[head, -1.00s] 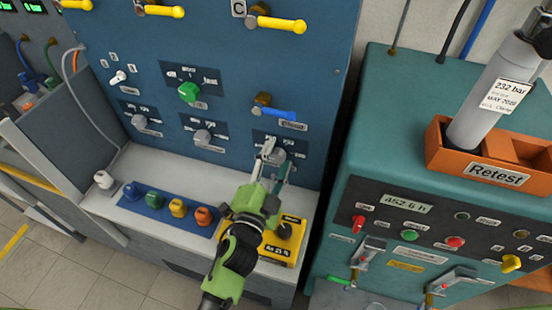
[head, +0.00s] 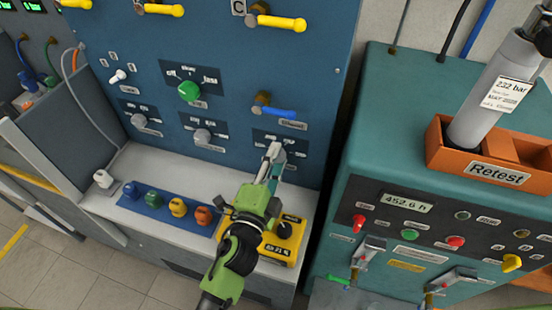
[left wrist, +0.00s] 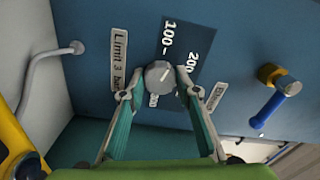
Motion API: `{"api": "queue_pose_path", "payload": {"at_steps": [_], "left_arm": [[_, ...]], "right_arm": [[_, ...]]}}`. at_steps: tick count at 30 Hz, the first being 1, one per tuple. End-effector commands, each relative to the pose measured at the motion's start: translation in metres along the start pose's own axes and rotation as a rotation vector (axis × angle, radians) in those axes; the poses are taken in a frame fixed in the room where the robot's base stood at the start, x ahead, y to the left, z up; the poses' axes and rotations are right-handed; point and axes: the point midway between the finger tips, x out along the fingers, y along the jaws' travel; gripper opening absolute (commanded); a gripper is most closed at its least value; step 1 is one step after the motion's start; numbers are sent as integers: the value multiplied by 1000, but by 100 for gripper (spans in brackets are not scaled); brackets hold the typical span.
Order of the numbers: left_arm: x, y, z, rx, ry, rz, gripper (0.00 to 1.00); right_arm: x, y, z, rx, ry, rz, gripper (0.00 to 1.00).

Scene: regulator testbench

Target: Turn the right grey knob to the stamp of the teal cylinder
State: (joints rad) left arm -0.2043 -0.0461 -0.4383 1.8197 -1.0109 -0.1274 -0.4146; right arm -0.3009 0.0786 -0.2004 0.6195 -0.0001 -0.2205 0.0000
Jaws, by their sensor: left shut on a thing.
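The right grey knob (left wrist: 159,76) sits on a dark scale plate on the blue panel, with 100, 200 and a partly hidden third number around it. A pale mark on its face points toward the upper right in the left wrist view. My left gripper (left wrist: 155,84) is shut on this knob, one finger on each side. In the head view the left gripper (head: 272,160) covers most of the knob. A grey cylinder (head: 490,95) with a 232 bar tag leans in an orange Retest tray (head: 480,168). No teal cylinder shows. My right gripper is out of view.
Two other grey knobs (head: 202,136) and a green knob (head: 189,91) are to the left. A blue-handled valve (head: 275,111) is just above the gripper. A yellow device (head: 283,243) and coloured pieces (head: 178,207) lie on the ledge below. A teal cabinet (head: 400,130) stands to the right.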

Motion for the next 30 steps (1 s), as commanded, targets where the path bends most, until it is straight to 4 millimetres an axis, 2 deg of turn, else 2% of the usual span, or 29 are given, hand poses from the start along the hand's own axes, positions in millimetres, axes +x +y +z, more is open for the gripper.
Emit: {"api": "queue_pose_path", "payload": {"at_steps": [30], "left_arm": [[0,2,1,970,1,3,8]], "right_arm": [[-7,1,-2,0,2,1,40]]}}
